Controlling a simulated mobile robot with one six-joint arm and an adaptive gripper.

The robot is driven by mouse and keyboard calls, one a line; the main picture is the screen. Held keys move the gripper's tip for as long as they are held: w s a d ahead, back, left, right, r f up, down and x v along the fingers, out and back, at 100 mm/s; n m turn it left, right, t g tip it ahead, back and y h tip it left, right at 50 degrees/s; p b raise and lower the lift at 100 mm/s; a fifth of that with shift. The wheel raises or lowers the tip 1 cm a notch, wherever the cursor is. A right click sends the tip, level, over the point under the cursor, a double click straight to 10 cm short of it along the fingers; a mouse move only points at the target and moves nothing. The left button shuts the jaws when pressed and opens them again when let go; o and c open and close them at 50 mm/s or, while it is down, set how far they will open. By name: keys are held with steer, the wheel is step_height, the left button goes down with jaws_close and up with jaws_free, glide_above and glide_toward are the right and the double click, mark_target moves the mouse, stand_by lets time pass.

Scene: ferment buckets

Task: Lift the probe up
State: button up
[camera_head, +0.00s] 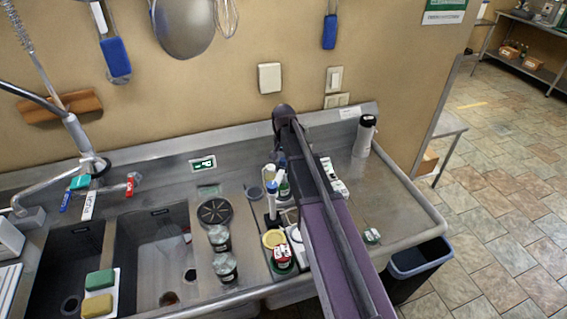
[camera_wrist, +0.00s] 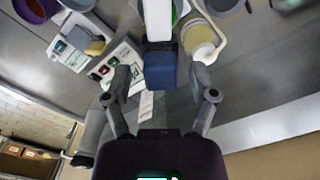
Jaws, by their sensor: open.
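A probe with a blue end (camera_wrist: 161,72) and a pale shaft (camera_wrist: 158,20) lies between the fingers of my gripper (camera_wrist: 160,82) in the wrist view. The two fingers are spread, one on each side of the blue end, with gaps visible. In the head view, a slim white and blue item (camera_head: 271,188), which looks like the probe, stands upright in a dark holder among small bottles on the counter. My arm crosses that view just right of it and hides the fingers.
Jars (camera_head: 224,267), a yellow-lidded tub (camera_head: 273,239) and small bottles crowd around the item. A sink (camera_head: 150,255) lies left. The counter's right part is mostly clear.

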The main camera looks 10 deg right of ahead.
stand_by(0.3)
jaws_close()
step_height(320, 180, up, 6)
steer(key=p, duration=0.6)
steer(key=shift+f, duration=0.1)
steer(key=shift+w, duration=0.15)
jaws_free()
steer(key=shift+f, duration=0.15)
stand_by(0.4)
